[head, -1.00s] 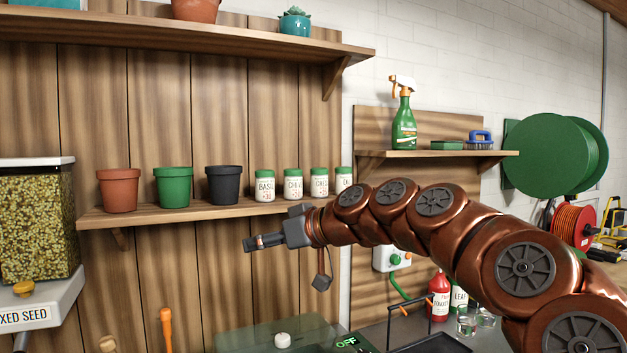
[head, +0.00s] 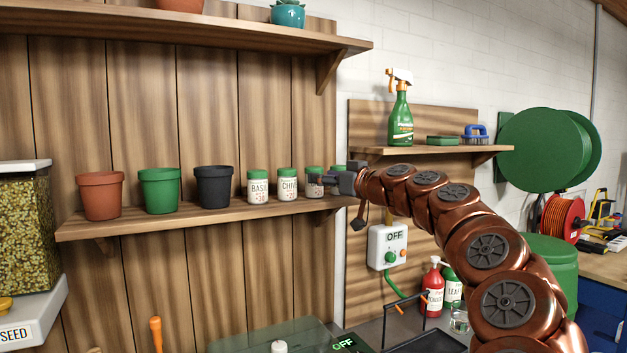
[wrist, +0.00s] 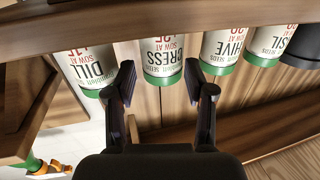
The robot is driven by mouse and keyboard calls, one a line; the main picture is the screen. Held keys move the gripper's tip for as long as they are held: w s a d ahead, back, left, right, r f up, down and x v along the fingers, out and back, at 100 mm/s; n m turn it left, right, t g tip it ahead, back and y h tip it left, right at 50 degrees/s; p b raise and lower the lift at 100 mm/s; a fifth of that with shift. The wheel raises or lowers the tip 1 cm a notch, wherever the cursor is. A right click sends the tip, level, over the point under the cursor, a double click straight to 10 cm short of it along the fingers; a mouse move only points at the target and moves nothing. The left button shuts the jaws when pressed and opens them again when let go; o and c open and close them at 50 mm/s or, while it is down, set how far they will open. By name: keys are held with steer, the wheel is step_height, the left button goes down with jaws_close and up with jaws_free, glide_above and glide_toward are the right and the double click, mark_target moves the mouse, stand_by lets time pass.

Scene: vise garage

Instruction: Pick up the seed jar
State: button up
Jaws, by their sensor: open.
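Several white seed jars with green lids stand in a row on the lower wooden shelf. In the head view the Basil jar (head: 258,188) and Chive jar (head: 288,186) are plain to see. The Cress jar (head: 313,175) is partly covered by my gripper (head: 318,181), and the jar at its right is mostly hidden. In the wrist view, which is upside down, my open gripper (wrist: 160,80) has one finger on each side of the Cress jar (wrist: 162,54). The Dill jar (wrist: 88,64) and Chive jar (wrist: 220,48) are beside it. I cannot tell whether the fingers touch the jar.
A terracotta pot (head: 100,196), a green pot (head: 160,191) and a black pot (head: 214,187) stand left of the jars on the shelf (head: 150,226). An upper shelf (head: 180,32) hangs above. A switch box (head: 388,246) is on the wall below right.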

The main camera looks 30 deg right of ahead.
mark_target(314, 167)
steer(key=shift+w+a+p, duration=0.2)
steer(key=shift+w+p, duration=0.1)
steer(key=shift+w, duration=0.65)
steer(key=shift+w+a+p, duration=0.2)
steer(key=shift+w+p, duration=0.05)
steer(key=shift+w, duration=0.7)
steer(key=shift+f, duration=0.1)
steer(key=shift+c, duration=0.4)
steer(key=c, duration=0.8)
step_height(314, 167, up, 7)
steer(key=shift+d+f+b, duration=0.1)
steer(key=shift+b, duration=0.2)
steer(key=shift+r, duration=1.55)
